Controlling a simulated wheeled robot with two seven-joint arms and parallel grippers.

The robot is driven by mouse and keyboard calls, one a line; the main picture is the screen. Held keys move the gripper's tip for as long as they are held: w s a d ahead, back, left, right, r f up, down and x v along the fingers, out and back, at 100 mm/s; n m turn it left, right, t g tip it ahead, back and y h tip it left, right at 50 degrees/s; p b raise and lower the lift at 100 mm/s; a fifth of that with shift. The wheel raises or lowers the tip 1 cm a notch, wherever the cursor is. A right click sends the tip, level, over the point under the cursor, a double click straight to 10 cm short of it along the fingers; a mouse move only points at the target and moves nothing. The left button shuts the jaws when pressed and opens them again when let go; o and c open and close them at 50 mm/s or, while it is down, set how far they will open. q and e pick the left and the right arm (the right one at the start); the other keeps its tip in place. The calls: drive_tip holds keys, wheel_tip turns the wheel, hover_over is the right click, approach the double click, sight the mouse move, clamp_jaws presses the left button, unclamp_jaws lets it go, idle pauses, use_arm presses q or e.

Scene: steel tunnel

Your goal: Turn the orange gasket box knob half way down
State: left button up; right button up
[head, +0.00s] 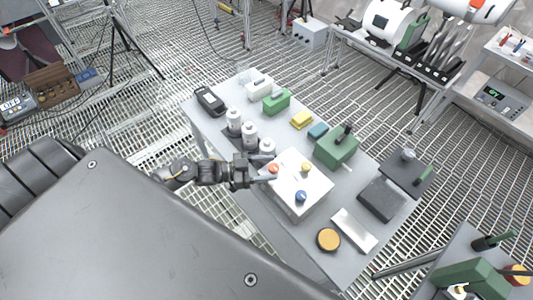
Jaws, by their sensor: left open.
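The white gasket box (299,190) sits on the grey table below the middle of the head view. Three knobs stand on its top: an orange knob (273,169) at the left corner, a yellow knob (306,167) at the far side and a blue knob (301,196) nearer me. My left gripper (268,168) is open and empty, its fingers pointing right at the box's left corner. The orange knob shows between or just beside the fingertips; I cannot tell whether they touch it. My right gripper is not in view.
White-grey cylinders (249,133) stand close behind the left gripper. A green block with a black handle (337,149) is behind the box. A white bar (354,231) and a round orange-topped tin (328,239) lie at right. The table's near edge is close to the box.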

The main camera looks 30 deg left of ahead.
use_arm(q)
drive_tip(key=shift+s+a+f, duration=0.15)
drive_tip(key=shift+s+a, duration=0.1)
drive_tip(key=shift+a, duration=0.1)
drive_tip(key=b+v, duration=0.3)
drive_tip(key=v, duration=0.7)
drive_tip(key=shift+b, duration=0.35)
idle(4.0)
